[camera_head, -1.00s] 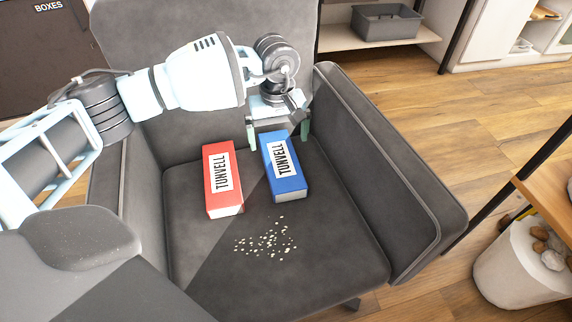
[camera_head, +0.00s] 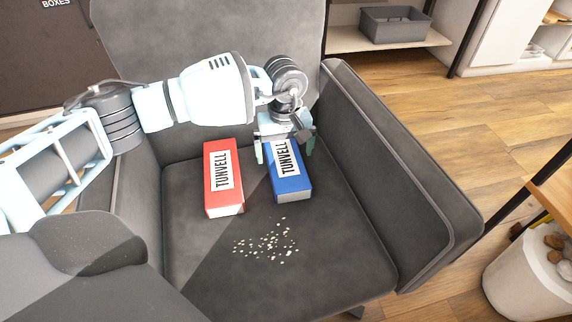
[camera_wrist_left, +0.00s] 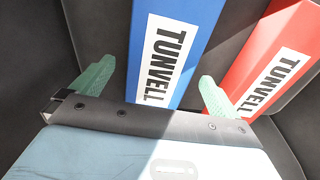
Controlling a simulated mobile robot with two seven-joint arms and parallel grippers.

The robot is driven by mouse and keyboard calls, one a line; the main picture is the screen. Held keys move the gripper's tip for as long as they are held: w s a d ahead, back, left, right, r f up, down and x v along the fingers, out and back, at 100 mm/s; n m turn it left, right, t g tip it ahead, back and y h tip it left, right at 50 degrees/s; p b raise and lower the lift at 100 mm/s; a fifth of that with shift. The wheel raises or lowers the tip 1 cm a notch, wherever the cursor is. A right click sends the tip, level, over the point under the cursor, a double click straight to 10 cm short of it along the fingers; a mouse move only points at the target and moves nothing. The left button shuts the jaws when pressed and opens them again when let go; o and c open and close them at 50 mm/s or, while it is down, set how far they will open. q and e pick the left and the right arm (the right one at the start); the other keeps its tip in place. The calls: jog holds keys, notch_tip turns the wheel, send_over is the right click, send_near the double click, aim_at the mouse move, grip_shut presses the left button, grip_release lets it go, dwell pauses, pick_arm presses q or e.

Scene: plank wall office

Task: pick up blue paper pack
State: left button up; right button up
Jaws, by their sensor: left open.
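The blue paper pack (camera_head: 290,187), with a white TUNVELL label, lies on the seat of a grey armchair. My left gripper (camera_head: 285,152) is over its far end, with one finger on each side of the pack. The gripper is open. In the left wrist view, the blue pack (camera_wrist_left: 190,45) lies between the two green fingertips (camera_wrist_left: 152,88), with a gap on the left side; the right finger is close to its edge. I cannot tell whether it touches. My right gripper is not in view.
A red TUNVELL pack (camera_head: 222,200) lies to the left of the blue one, also on the seat (camera_head: 330,240). Small pale bits (camera_head: 267,241) are scattered in front of them. The chair's armrest (camera_head: 400,170) rises on the right.

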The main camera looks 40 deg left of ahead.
aim_at(287, 160)
pick_arm(q)
jog(key=shift+f, duration=0.65)
jog(key=c, duration=0.7)
jog(key=shift+r, duration=0.1)
jog(key=c, duration=0.6)
jog(key=shift+r, duration=0.45)
jog(key=r, duration=0.1)
jog(key=r+p, duration=0.1)
jog(key=d+r, duration=0.1)
jog(key=shift+s+p, duration=0.25)
jog(key=shift+p, duration=0.15)
jog(key=shift+s+d+r+p, duration=0.2)
jog(key=shift+s+d+p, duration=0.35)
jog(key=shift+s+d, duration=1.2)
jog(key=shift+s+d+r+p, duration=0.15)
jog(key=shift+s+d+p, duration=0.55)
jog(key=shift+d, duration=1.8)
jog(key=shift+s+d+r+p, duration=0.2)
jog(key=shift+s+d+p, duration=0.25)
jog(key=shift+s+d, duration=1.35)
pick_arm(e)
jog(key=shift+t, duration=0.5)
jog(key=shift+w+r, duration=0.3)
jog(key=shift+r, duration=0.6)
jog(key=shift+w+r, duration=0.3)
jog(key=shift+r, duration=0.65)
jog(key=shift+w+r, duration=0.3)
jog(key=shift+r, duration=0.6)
